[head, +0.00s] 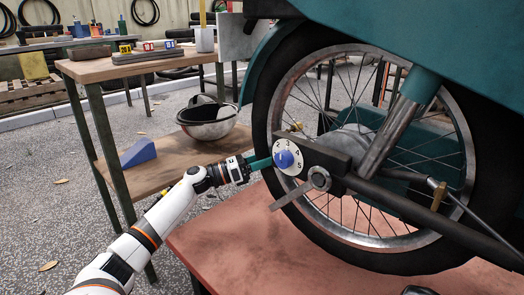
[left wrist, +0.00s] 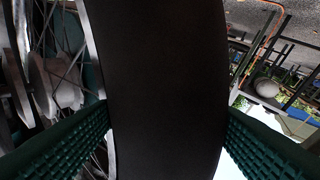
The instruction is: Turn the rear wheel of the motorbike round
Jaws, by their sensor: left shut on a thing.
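The rear wheel (head: 262,108) of the motorbike has a black tyre, a metal rim and wire spokes. It stands upright on the right in the head view, above a reddish platform. My left gripper (head: 266,161) reaches the tyre's left side at about hub height. In the left wrist view the tyre (left wrist: 160,70) fills the middle, with a green ribbed finger on each side. The left gripper is shut on the tyre. A white numbered disc with a blue centre (head: 286,159) sits beside the gripper.
The dark swingarm (head: 330,160) and silver shock absorber (head: 395,135) cross the wheel's near side. A teal fender (head: 265,55) curves over its upper left.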

